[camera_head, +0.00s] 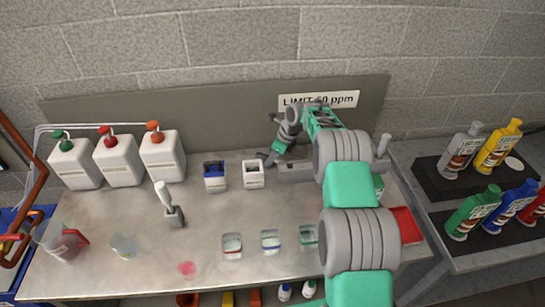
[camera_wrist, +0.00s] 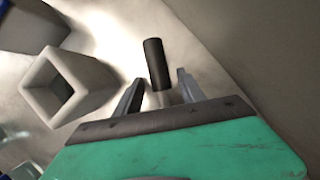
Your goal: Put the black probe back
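The black probe (camera_wrist: 155,62) shows in the wrist view as a dark cylinder with a thin pale shaft running down between my fingers. My gripper (camera_wrist: 160,77) is open, with one finger on each side of the probe and a visible gap on both sides. In the head view my gripper (camera_head: 271,156) is low over the back of the bench, just right of a white square holder (camera_head: 252,175). That holder (camera_wrist: 62,88) has an open, empty-looking top in the wrist view, left of my fingers. I cannot tell whether the probe touches the bench.
A blue-topped box (camera_head: 214,177) stands left of the white holder. A grey stand with a white-handled tool (camera_head: 172,207) is further left. White pump bottles (camera_head: 118,160) line the back left. Small cups (camera_head: 270,242) sit in front. A backboard (camera_head: 220,113) rises behind the bench.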

